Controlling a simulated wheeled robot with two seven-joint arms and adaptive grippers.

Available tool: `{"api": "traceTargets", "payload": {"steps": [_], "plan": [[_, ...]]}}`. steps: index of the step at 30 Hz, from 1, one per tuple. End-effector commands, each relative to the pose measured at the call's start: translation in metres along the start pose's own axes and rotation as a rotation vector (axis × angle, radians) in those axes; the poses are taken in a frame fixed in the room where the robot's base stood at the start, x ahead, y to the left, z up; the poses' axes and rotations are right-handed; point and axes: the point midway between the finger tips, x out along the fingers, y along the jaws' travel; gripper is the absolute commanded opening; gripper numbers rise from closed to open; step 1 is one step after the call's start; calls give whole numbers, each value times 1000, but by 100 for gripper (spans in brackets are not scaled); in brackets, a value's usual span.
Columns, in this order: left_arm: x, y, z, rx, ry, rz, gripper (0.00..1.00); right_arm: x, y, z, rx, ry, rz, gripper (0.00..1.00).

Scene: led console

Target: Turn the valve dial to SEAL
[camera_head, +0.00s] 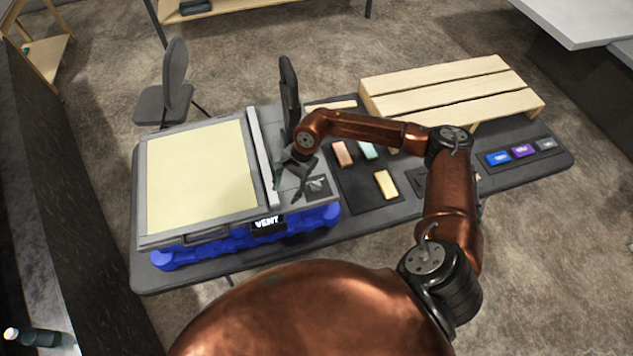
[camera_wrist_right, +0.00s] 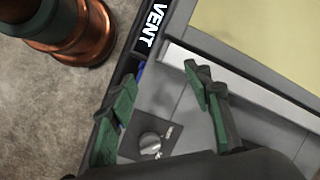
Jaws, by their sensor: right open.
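The valve dial (camera_wrist_right: 150,142) is a small round silver knob on a dark square plate. In the wrist view it lies between my open fingers, nearer the left one. In the head view its dark plate (camera_head: 318,185) is at the right front of the grey console (camera_head: 300,200). The small marks beside the knob are too small to read. A black sign (camera_head: 267,223) on the console's front reads VENT; it also shows in the wrist view (camera_wrist_right: 150,22). My right gripper (camera_head: 292,188) is open and empty above the console, beside the dial plate. My left gripper is out of view.
A pale yellow panel (camera_head: 200,176) fills the console's left part. An upright black piece (camera_head: 289,95) stands behind my right gripper. Coloured blocks, including a yellow one (camera_head: 385,184), lie on a dark mat to the right. A wooden slatted rack (camera_head: 440,88) stands behind them.

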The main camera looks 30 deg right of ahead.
Motion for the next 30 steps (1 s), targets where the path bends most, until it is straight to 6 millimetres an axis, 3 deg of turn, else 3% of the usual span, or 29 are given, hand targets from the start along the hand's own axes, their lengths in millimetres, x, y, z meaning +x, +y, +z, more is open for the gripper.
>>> {"api": "traceTargets", "payload": {"steps": [1,3,7,11,24,30], "plan": [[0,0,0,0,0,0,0,-14,7,-33,-35,94,52,46],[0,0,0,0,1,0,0,-29,19,-66,-68,185,120,46],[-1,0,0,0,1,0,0,-47,32,-99,-95,273,193,46],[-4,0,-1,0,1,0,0,-42,38,-108,-99,291,214,46],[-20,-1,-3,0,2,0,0,16,48,-124,-98,286,209,46],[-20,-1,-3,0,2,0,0,23,50,-126,-98,288,209,46]]}}
